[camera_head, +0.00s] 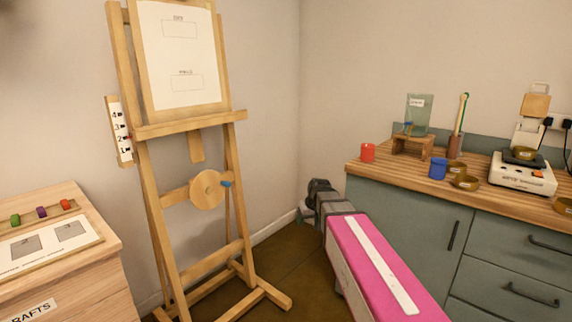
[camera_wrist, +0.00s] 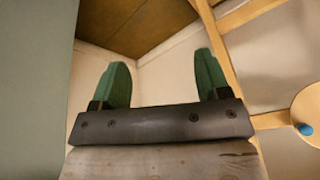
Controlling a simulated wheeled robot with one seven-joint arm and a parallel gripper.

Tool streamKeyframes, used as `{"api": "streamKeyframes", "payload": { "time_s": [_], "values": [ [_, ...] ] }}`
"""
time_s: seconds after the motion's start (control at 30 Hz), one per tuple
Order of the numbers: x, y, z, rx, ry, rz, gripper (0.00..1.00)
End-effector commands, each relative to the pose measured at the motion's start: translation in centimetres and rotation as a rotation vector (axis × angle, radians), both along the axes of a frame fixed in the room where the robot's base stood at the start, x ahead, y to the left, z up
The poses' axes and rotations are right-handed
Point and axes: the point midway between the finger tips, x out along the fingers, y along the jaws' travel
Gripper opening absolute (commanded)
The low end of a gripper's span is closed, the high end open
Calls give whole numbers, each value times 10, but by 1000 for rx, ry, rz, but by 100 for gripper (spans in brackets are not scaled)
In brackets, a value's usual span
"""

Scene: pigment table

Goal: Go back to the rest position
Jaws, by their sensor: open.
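My gripper (camera_wrist: 160,72) shows in the wrist view with its two green fingers wide apart and nothing between them. Beyond the fingers are bare wall and brown floor. In the head view my pink arm with a white stripe reaches from the bottom right toward the room corner. Its dark grey far end is low, between the easel (camera_head: 138,160) and the grey-green cabinet (camera_head: 405,225); the fingers cannot be made out there. The easel's wooden disc (camera_head: 207,189) with a blue knob (camera_head: 226,184) also shows at the right edge of the wrist view (camera_wrist: 308,112).
A wooden crafts cabinet (camera_head: 85,280) stands at left. Open floor (camera_head: 290,262) lies between easel and arm.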

Motion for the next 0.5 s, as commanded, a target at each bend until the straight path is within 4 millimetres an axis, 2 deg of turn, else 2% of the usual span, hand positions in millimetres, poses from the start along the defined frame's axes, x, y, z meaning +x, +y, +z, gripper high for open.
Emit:
{"api": "streamKeyframes", "payload": {
  "time_s": [0.03, 0.2, 0.4, 0.5],
  "values": [
    [-25, -14, -20, -12, 38, -31, 69],
    [-85, -50, -73, -53, 147, -130, 69],
    [-152, -83, -118, -99, 258, -234, 69],
    [-173, -92, -131, -115, 294, -267, 69]
  ]
}}
